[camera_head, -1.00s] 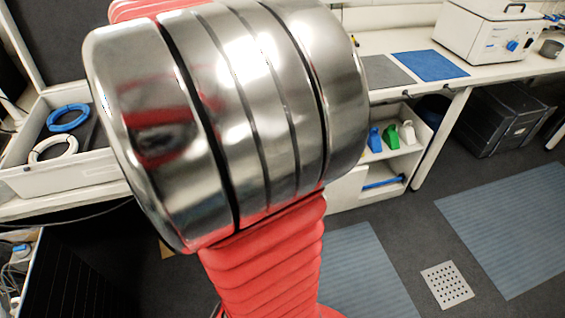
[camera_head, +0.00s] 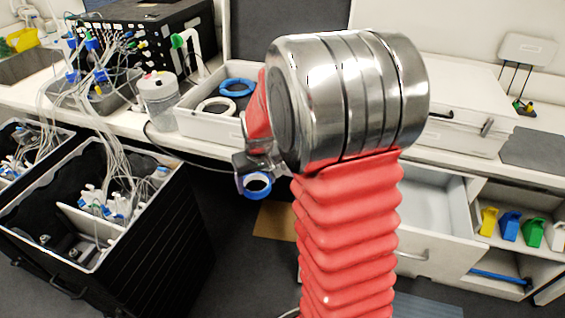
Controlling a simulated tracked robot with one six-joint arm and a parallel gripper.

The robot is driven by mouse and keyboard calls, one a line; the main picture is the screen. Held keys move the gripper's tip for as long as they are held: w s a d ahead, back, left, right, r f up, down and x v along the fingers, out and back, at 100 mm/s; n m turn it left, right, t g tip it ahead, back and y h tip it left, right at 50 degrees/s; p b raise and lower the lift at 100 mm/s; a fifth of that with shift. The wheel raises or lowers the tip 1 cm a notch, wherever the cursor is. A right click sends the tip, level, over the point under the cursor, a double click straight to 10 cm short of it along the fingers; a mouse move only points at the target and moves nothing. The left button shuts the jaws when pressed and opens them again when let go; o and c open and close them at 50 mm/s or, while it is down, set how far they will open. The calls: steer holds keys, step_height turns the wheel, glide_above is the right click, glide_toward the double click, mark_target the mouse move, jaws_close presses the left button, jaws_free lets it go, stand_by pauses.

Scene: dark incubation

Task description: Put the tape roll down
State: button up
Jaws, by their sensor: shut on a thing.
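The tape roll (camera_head: 257,194), a small blue ring with a pale inner rim, hangs at the end of my arm in the middle of the view. My gripper (camera_head: 258,173) is shut on it, just left of my metal joint and red sleeve. The roll is in the air, in front of and below the bench edge. The fingers are small and dark, and their exact contact with the roll is hard to make out.
A white tray (camera_head: 190,125) on the bench holds a blue ring (camera_head: 238,87) and a white ring. Left of it stands a clear jar (camera_head: 160,98). A black bin (camera_head: 165,235) with tubes stands at lower left. An open drawer (camera_head: 425,205) is at right.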

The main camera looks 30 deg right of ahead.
steer(key=w+a+f+n, duration=0.1)
steer(key=a+f, duration=1.3)
steer(key=shift+a+n+y, duration=0.3)
steer(key=shift+a+n, duration=0.05)
steer(key=shift+n, duration=0.05)
